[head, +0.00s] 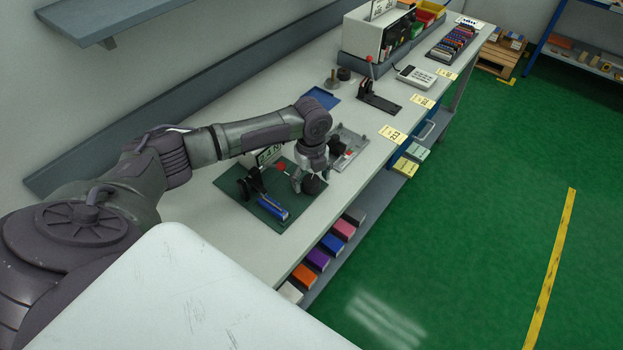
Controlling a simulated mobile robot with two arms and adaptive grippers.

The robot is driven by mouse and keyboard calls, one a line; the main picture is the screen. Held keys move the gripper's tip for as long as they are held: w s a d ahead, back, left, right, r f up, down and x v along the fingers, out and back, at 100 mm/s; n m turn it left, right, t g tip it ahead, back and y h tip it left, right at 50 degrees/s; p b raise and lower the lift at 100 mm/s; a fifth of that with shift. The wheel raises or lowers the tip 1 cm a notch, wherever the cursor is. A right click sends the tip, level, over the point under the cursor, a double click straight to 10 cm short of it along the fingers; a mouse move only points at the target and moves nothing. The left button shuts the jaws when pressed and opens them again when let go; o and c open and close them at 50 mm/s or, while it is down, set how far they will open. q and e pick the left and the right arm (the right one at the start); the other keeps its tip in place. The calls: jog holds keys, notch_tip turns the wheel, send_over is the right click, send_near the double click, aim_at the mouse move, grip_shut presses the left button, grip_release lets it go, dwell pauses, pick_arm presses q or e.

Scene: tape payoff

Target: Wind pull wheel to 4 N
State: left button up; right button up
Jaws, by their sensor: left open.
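A tape payoff device stands on a dark green mat (232,181) on the bench. It has a black upright part (256,180), a blue piece (273,207) at its front and a small red knob (281,167). A white display (268,155) with dark characters stands behind it; my arm partly covers it and I cannot read it surely. My left gripper (308,184) points down at the mat's right side, open, around or just above a dark round part (314,186) that may be the pull wheel. I cannot tell whether they touch. My right gripper is not in view.
A grey tray (352,146) with small parts lies just right of my gripper. Further back stand a black lever fixture (378,97), a blue mat (322,98) and a white cabinet (374,38). Coloured boxes (331,243) sit on a shelf below the front edge. The green floor is clear.

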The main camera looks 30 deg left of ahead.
aim_at(311, 180)
pick_arm(q)
notch_tip(311, 180, up, 12)
dwell(0.4)
jog(key=shift+f, duration=0.15)
